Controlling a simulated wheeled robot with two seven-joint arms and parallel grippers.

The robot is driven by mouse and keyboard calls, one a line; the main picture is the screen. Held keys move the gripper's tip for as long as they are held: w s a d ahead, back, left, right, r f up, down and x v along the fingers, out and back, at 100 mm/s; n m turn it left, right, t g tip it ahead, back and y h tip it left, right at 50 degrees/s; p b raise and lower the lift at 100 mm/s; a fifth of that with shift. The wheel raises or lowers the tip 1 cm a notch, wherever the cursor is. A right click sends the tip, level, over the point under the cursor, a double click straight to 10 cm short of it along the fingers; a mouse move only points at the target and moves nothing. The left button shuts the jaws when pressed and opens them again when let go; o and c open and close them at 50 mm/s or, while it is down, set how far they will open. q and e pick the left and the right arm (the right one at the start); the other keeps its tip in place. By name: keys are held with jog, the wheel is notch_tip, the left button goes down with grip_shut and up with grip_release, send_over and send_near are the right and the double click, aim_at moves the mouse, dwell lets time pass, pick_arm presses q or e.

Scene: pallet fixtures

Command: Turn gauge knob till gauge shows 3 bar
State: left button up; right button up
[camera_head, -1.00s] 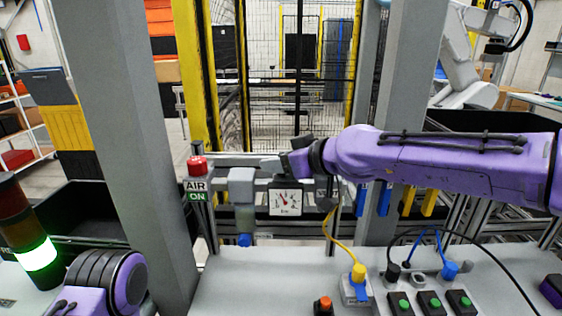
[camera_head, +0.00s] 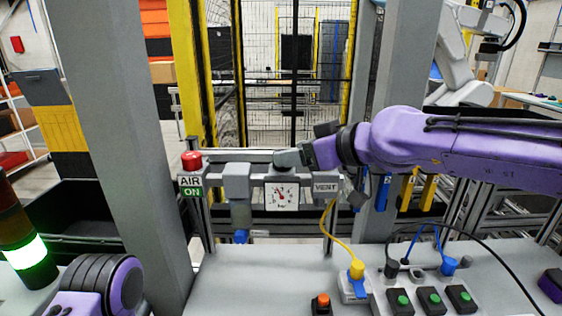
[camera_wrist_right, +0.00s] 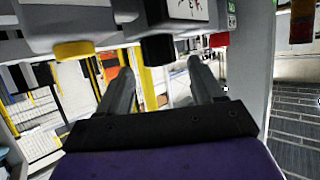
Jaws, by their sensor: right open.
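The gauge (camera_head: 282,196) is a white square dial on the grey air unit, its needle pointing up and slightly left; the numbers are too small to read. It also shows upside down at the top of the right wrist view (camera_wrist_right: 188,8). Next to it, a black gauge knob (camera_wrist_right: 157,49) lies between the fingertips' directions, seemingly just beyond them; contact cannot be told. My left gripper is out of view.
A yellow knob (camera_wrist_right: 73,50) sits beside the black one. A VENT label (camera_head: 326,188) is right of the gauge; a red button (camera_head: 191,160) over an AIR ON sign is left. Grey posts flank the unit. A yellow cable (camera_head: 338,232) hangs near it.

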jog(key=v, duration=0.4)
jog(key=shift+b, duration=0.3)
